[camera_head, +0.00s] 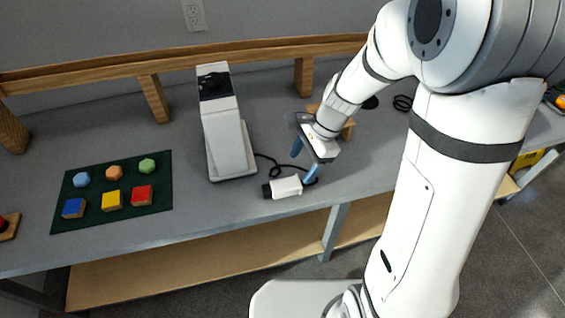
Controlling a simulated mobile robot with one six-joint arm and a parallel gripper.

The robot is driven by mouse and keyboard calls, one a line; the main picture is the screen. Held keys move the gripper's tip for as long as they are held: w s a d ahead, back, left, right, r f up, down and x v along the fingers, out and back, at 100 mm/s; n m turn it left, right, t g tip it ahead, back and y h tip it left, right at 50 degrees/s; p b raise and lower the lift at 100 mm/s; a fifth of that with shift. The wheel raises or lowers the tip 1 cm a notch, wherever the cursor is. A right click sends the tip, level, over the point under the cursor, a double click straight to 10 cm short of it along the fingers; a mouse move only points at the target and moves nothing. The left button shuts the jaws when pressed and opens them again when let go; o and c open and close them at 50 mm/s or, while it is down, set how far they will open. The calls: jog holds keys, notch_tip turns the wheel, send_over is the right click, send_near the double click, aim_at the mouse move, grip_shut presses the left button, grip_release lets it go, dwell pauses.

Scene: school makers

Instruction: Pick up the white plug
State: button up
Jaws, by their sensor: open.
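The white plug (286,187) lies on the grey workbench (190,218) near its front edge. It is a small white block with a dark end at its left, and a black cord runs beside and behind it. My gripper (304,163) is open, with its two blue fingers spread. It is just above and right of the plug, with one finger close to the plug's right end. I cannot tell whether that finger touches it.
A tall white device (226,135) stands left of the plug. A dark green mat (98,188) with several coloured blocks lies further left. A wooden piece (347,130) sits behind my gripper. A wooden rail (180,58) runs along the back. The bench between mat and device is clear.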

aim_at(290, 181)
jog(key=shift+w+a+f+m, duration=0.2)
jog(key=shift+f+m, duration=0.15)
jog(key=shift+f, duration=0.1)
jog(key=shift+w+a+f+m, duration=0.15)
jog(key=shift+a+f+m, duration=0.05)
jog(key=shift+f+m, duration=0.2)
jog(key=x, duration=0.7)
jog(key=shift+f+b, duration=0.35)
jog(key=shift+c, duration=0.3)
jog(key=c, duration=1)
